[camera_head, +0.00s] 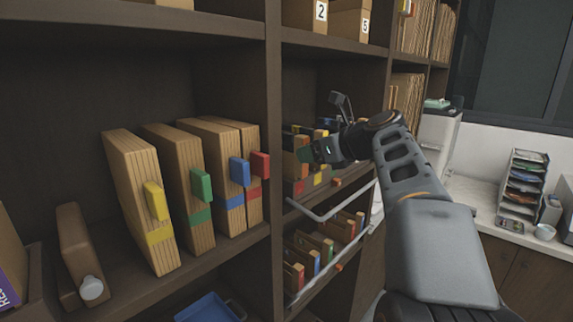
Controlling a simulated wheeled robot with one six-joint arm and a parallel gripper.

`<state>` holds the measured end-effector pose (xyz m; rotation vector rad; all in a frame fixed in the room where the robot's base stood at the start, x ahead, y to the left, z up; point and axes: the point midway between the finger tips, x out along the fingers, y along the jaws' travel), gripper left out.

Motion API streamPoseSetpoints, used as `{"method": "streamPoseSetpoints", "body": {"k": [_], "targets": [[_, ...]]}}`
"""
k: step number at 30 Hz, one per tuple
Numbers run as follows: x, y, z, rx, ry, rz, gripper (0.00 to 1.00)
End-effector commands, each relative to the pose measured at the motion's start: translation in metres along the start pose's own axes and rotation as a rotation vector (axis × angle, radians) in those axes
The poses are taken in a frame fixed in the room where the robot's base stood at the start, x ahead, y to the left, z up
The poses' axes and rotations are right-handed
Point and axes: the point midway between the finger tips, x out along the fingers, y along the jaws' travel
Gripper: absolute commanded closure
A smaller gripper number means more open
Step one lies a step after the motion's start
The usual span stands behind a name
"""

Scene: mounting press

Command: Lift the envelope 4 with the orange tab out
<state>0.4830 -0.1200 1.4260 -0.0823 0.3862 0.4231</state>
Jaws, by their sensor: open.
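Several brown envelopes with coloured tabs (297,168) stand in the middle shelf compartment, partly hidden behind my gripper. An orange tab (301,142) shows among them, close to my gripper's lower finger. No number 4 can be read, so I cannot tell for sure that it is on envelope 4. My gripper (320,130) is open, with its fingers spread at the front of this compartment. Nothing shows between the fingers. I cannot tell whether a finger touches an envelope.
Thick brown folders with yellow (157,201), green (201,186), blue (240,171) and red (260,164) tabs stand left of the upright divider (275,110). A metal rail (330,216) runs below my gripper. More tabbed envelopes (313,252) stand lower down. A counter with a paper rack (522,185) is at right.

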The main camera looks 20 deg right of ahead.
Motion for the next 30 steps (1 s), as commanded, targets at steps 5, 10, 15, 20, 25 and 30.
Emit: {"method": "streamPoseSetpoints", "body": {"k": [5,10,15,20,25,30], "targets": [[0.009,0.000,0.000,0.000,0.001,0.001,0.43],[0.030,-0.004,0.000,0.001,0.003,0.003,0.43],[0.050,-0.005,-0.001,-0.001,0.002,0.002,0.43],[0.057,-0.005,-0.002,-0.002,0.001,0.000,0.43],[0.057,-0.005,-0.002,-0.001,0.001,-0.001,0.43],[0.057,-0.005,-0.002,-0.001,0.001,-0.001,0.55]]}}
